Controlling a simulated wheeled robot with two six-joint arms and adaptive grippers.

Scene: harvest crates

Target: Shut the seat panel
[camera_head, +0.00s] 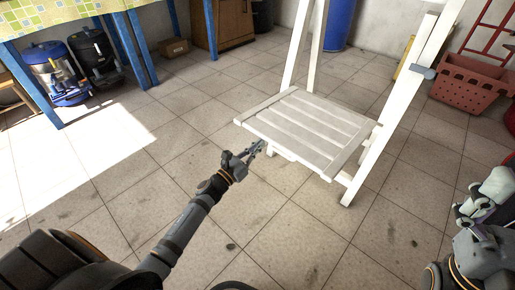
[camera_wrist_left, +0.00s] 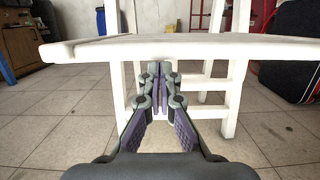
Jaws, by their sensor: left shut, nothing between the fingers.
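The seat panel (camera_head: 304,128) is a white slatted board on a white wooden folding frame (camera_head: 378,150). It lies about level, folded out. In the left wrist view the panel's edge (camera_wrist_left: 200,46) runs across the top of the picture. My left gripper (camera_head: 257,147) is shut and empty, close to the panel's near left edge. In the left wrist view the gripper (camera_wrist_left: 160,68) points in just below the panel's edge; I cannot tell whether it touches. My right gripper (camera_head: 462,212) is at the right side, away from the panel; its fingers are too unclear to judge.
A red plastic crate (camera_head: 468,84) and a blue barrel (camera_head: 339,22) stand behind the frame. A table with blue legs (camera_head: 137,50) is at the left, with a blue vacuum cleaner (camera_head: 56,75) under it. The tiled floor around the panel is clear.

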